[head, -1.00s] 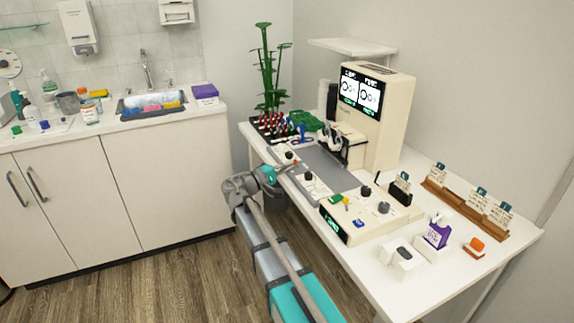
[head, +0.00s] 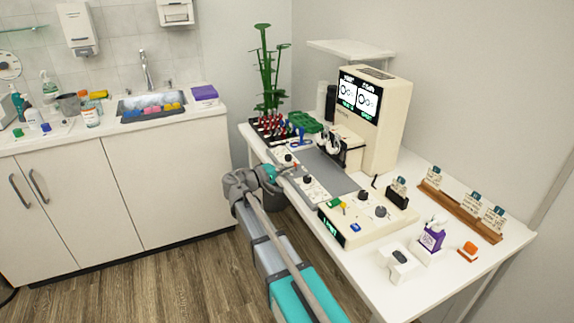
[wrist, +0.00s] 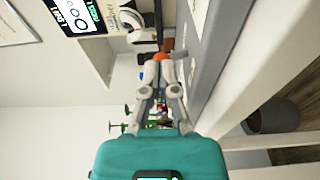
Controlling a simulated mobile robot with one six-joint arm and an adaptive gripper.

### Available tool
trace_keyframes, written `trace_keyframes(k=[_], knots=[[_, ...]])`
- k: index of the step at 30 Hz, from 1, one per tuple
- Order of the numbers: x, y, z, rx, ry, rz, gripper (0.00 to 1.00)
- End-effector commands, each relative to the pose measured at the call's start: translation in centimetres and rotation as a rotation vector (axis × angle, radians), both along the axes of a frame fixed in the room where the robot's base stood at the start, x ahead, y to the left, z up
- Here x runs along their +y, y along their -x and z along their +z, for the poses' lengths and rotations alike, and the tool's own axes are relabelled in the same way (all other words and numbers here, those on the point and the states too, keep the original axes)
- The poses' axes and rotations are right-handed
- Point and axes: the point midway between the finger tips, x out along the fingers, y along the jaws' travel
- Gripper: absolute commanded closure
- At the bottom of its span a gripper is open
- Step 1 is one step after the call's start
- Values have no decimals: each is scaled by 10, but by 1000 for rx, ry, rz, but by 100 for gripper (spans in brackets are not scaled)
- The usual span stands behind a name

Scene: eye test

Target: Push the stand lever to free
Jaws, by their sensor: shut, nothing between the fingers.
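The stand lever seems to be the small orange-red-tipped piece (head: 296,165) at the front left edge of the desk, by the grey plate. In the wrist view an orange tip (wrist: 163,56) shows right at my fingertips. My gripper (wrist: 160,70) is shut with nothing held, its fingers converging just below the orange tip. I cannot tell whether they touch it. In the head view my gripper (head: 287,169) is small, at the desk's front edge beside the lever. The lever's shaft and any position marks are too small or hidden to read.
A cream instrument with a lit screen (head: 360,97) stands behind the grey plate (head: 330,172). White panels with black knobs (head: 307,181) line the front edge. A control box (head: 365,218) stands to the right. A rack of coloured tools (head: 272,129) stands behind left.

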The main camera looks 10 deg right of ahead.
Motion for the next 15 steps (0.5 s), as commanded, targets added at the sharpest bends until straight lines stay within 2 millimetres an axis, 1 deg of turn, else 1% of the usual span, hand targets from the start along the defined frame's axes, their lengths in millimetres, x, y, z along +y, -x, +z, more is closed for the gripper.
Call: trace_keyframes(k=[1, 6, 15], knots=[[-1, 0, 6, 5, -20, -1, 100], [-4, -1, 11, 28, -104, -1, 100], [-10, -2, 16, 72, -273, -2, 100]])
